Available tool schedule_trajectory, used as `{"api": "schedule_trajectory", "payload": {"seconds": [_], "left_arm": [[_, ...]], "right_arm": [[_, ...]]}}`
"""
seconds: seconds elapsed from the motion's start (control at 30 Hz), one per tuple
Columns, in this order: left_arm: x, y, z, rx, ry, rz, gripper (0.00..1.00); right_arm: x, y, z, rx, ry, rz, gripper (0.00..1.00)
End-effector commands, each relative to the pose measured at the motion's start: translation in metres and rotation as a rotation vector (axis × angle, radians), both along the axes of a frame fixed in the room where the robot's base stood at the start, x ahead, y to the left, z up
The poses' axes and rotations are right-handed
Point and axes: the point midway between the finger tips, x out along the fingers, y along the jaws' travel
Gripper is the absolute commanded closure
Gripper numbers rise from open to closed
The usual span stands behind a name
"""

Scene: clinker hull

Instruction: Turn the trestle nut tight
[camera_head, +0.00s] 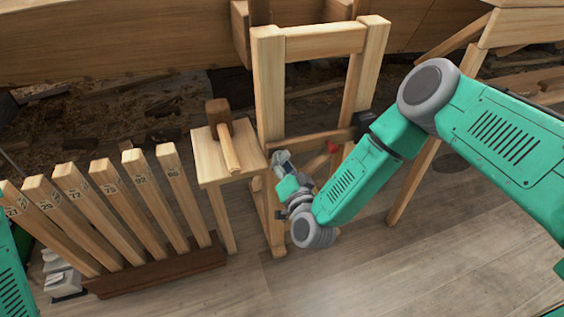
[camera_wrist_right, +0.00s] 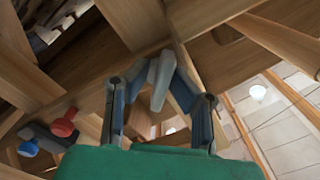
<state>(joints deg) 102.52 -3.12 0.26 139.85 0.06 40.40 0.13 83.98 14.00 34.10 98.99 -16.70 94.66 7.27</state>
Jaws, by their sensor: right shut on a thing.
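The wooden trestle (camera_head: 268,85) stands upright in the middle of the head view, with a crosspiece low between its legs. My right gripper (camera_head: 281,158) is at the trestle's near left leg, by the end of that crosspiece. In the right wrist view my right gripper (camera_wrist_right: 160,80) has its fingers bent together on a pale grey piece, the trestle nut (camera_wrist_right: 160,76), against the wood. The nut's thread is hidden, and in the head view the fingers cover most of it. Only a green part of my left arm shows at the left edge; its gripper does not.
A mallet (camera_head: 224,137) lies on a small wooden stand (camera_head: 208,164) left of the trestle. Numbered wooden sticks stand in a dark rack (camera_head: 160,272). A red knob (camera_head: 332,147) sits by the crosspiece; a blue knob (camera_wrist_right: 28,148) shows in the wrist view. The front floor is clear.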

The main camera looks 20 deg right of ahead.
Motion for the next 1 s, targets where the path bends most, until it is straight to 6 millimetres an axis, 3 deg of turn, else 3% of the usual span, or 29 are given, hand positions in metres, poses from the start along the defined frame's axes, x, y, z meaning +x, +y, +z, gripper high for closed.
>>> {"api": "schedule_trajectory", "payload": {"seconds": [0.5, 1.0], "left_arm": [[0.0, -0.0001, -0.0033, 0.0, 0.0, 0.0, 0.54], [-0.0001, -0.0001, -0.0048, 0.0, 0.0, 0.0, 0.54]], "right_arm": [[0.0063, -0.0013, 0.0077, 0.4, -0.004, -0.005, 1.0], [0.006, -0.0012, 0.0084, 0.52, -0.001, -0.004, 1.0]]}}
